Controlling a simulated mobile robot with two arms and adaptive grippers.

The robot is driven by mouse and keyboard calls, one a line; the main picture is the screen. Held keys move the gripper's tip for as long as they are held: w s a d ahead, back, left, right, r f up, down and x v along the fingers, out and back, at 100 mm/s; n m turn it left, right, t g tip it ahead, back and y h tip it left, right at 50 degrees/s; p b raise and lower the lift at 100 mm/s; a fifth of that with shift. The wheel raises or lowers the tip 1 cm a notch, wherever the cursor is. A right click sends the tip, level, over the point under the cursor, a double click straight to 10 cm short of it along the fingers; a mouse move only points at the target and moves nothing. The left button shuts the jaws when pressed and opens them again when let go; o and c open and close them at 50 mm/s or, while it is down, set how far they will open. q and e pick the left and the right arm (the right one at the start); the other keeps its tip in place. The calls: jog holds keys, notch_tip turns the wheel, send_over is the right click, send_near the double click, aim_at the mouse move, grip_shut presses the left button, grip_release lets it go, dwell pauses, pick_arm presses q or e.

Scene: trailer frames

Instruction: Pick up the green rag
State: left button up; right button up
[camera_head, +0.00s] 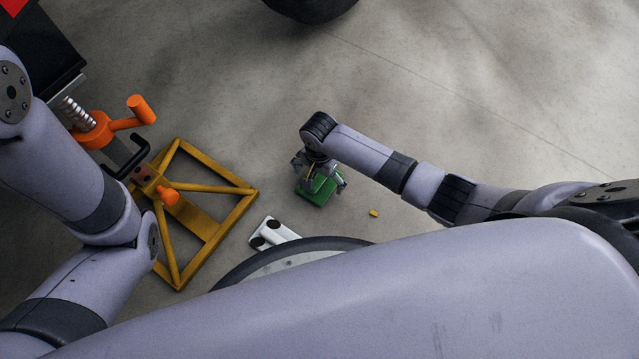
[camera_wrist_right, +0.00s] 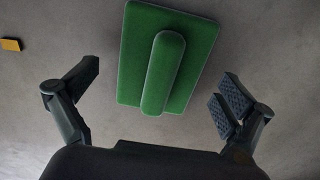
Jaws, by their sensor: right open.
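The green rag (camera_head: 318,188) lies on the concrete floor under my right gripper (camera_head: 320,172) in the head view, partly hidden by it. In the right wrist view the green rag (camera_wrist_right: 142,60) is a flat green rectangle with a raised rounded ridge along its middle. My right gripper (camera_wrist_right: 158,98) is open, its fingers spread wide to either side below the rag.
A small yellow piece (camera_head: 374,213) lies right of the rag; a yellow piece also shows in the wrist view (camera_wrist_right: 10,44).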

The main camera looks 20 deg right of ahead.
jog(key=shift+c, duration=0.2)
jog(key=c, duration=1.5)
jog(key=shift+s+f, duration=0.1)
jog(key=c, duration=0.5)
